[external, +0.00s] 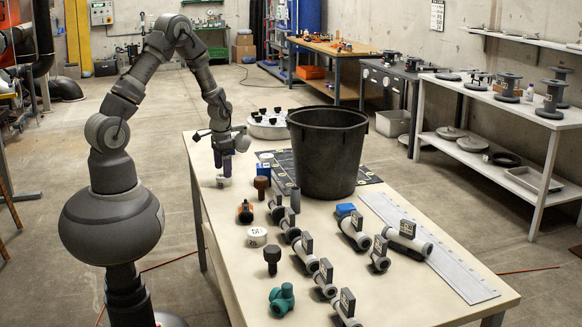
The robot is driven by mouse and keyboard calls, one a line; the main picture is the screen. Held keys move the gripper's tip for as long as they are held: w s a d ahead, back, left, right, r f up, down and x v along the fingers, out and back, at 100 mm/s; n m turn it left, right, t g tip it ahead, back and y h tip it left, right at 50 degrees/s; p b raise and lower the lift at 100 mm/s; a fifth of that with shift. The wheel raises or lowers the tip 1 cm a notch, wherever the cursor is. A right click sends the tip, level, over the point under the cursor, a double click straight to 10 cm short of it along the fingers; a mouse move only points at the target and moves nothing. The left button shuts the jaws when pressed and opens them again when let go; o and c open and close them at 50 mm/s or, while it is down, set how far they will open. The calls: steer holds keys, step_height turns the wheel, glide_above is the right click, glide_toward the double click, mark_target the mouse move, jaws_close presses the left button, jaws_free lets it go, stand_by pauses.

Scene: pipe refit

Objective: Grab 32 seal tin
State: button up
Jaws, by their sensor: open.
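My gripper (226,168) points down over the far left corner of the workbench (335,295). It is open. A small white tin (223,182) stands right under its fingertips; I cannot tell whether they are around it or just above it, and its label is too small to read. A second, wider white tin (257,237) with a dark mark on its lid lies flat nearer the camera, apart from my gripper. I cannot read for sure which tin carries 32.
A black bucket (327,150) stands to the right of my gripper. A brown fitting (262,188), an orange-black piece (245,212), tagged grey pipe fittings (353,229) and a green fitting (282,298) cover the bench. A metal ruler (428,245) lies along the right edge.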

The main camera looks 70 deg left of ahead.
mark_target(224, 181)
step_height(224, 181, down, 5)
steer(key=shift+w+a+r+b, duration=0.1)
steer(key=shift+w+a+b, duration=0.05)
steer(key=shift+b, duration=0.9)
steer(key=shift+r, duration=0.15)
steer(key=c, duration=1.1)
steer(key=shift+r, duration=0.15)
